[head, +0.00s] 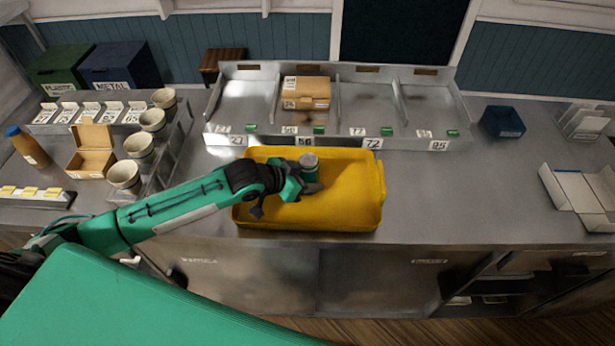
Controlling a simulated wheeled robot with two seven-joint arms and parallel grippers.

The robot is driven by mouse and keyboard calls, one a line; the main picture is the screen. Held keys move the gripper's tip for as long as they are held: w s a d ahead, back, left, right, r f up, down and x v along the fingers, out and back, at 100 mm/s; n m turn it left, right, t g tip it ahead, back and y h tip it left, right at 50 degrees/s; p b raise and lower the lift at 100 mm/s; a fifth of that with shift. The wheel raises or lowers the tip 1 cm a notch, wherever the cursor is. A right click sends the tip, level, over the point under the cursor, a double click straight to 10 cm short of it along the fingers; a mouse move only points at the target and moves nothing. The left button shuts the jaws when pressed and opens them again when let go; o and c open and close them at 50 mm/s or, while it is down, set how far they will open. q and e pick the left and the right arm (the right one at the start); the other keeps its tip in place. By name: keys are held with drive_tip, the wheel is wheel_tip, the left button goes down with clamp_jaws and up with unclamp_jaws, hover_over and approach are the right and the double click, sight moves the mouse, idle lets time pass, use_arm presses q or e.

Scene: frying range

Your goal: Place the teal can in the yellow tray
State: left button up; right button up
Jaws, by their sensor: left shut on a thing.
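The yellow tray (372,200) sits on the metal counter near its front edge, in the middle of the head view. My left gripper (303,183) comes in from the left and is over the tray. It is shut on the teal can (309,168), which is upright with a grey top. The can appears within the tray's outline. I cannot tell whether its base touches the tray floor. My right gripper does not show.
A metal divider rack (340,108) with a cardboard box (305,92) stands behind the tray. Several cups (125,176) and an open carton (92,150) stand on the left. A blue bin (502,122) and white open box (580,190) are on the right. Counter right of the tray is clear.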

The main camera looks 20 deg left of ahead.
use_arm(q)
drive_tip(key=o, duration=1.1)
drive_tip(key=shift+f, duration=0.1)
drive_tip(key=shift+o, duration=0.2)
drive_tip(key=shift+r, duration=0.2)
drive_tip(key=b+v, duration=0.2)
drive_tip(key=v, duration=1)
drive_tip(key=shift+b, duration=0.35)
drive_tip(key=shift+f, duration=0.1)
